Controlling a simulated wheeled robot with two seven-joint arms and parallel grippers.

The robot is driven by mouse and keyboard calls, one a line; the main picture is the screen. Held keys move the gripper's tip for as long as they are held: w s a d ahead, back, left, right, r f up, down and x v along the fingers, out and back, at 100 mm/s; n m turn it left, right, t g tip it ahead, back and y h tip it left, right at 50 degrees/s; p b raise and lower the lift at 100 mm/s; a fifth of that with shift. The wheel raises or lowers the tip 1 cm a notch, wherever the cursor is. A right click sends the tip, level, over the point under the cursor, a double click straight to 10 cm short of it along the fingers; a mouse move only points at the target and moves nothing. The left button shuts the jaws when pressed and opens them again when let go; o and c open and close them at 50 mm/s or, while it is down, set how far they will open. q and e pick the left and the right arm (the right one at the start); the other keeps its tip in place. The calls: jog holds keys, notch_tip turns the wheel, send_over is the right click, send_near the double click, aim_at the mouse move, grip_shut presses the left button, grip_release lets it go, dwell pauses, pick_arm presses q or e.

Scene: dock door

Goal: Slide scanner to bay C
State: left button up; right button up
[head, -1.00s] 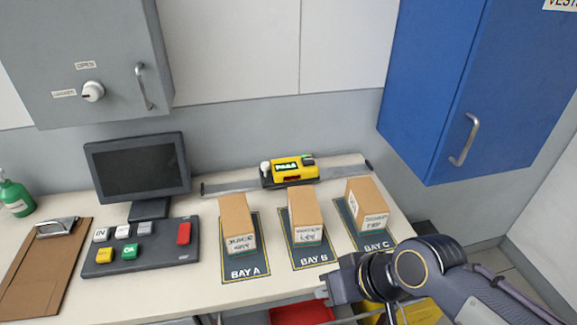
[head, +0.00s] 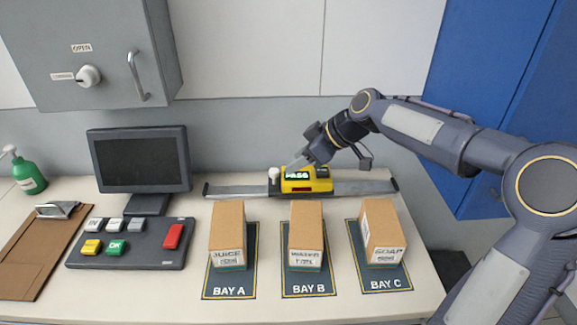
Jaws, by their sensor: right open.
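The yellow scanner (head: 307,184) sits on a grey rail (head: 350,187) at the back of the table, behind bay B. Its small screen shows a green word that looks like PASS. A white knob (head: 274,174) stands at its left end. My right gripper (head: 293,166) is open at the scanner's upper left, close to the knob; I cannot tell whether it touches. Bay C (head: 386,285) is the mat at the right, with a box labelled SOAP (head: 383,235) on it. My left gripper is out of view.
Bay A (head: 228,292) and bay B (head: 308,287) each hold a cardboard box. A monitor (head: 140,160) and button panel (head: 130,250) stand at left. A grey cabinet (head: 90,50) hangs above them, a blue cabinet (head: 490,80) at right. The rail right of the scanner is clear.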

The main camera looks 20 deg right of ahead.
aim_at(275, 170)
jog(key=shift+w+d+f, duration=0.15)
jog(key=shift+w+d, duration=0.1)
jog(key=shift+w, duration=0.4)
jog(key=shift+w+a+f, duration=0.1)
jog(key=shift+w+a, duration=0.05)
jog(key=shift+w, duration=0.05)
jog(key=p+x, duration=0.1)
jog(key=x, duration=0.6)
jog(key=shift+a+p, duration=0.2)
jog(key=shift+p, duration=0.1)
grip_shut()
